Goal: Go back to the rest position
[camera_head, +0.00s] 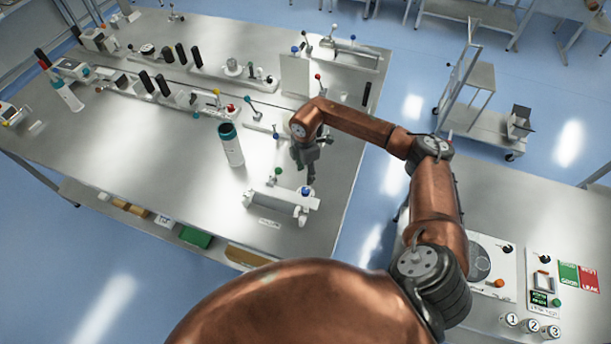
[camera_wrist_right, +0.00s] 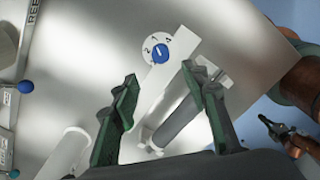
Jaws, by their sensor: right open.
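My right gripper (camera_head: 306,170) is above the right part of the steel table (camera_head: 130,155), over a white fixture (camera_head: 275,203) with a grey roller and a blue knob (camera_head: 306,190). In the right wrist view, the right gripper (camera_wrist_right: 160,100) has its two green-lined fingers spread apart with nothing held between them. The blue dial knob (camera_wrist_right: 159,52), ringed by numbers, shows beyond the fingertips. I cannot tell the exact gap between fingers and fixture.
A white bottle with a teal cap (camera_head: 230,147) stands left of the right gripper. Rows of rods and small fixtures (camera_head: 165,85) fill the table's back. A second bench (camera_head: 575,215) with a control panel is at the right. A trolley (camera_head: 475,130) stands on the blue floor.

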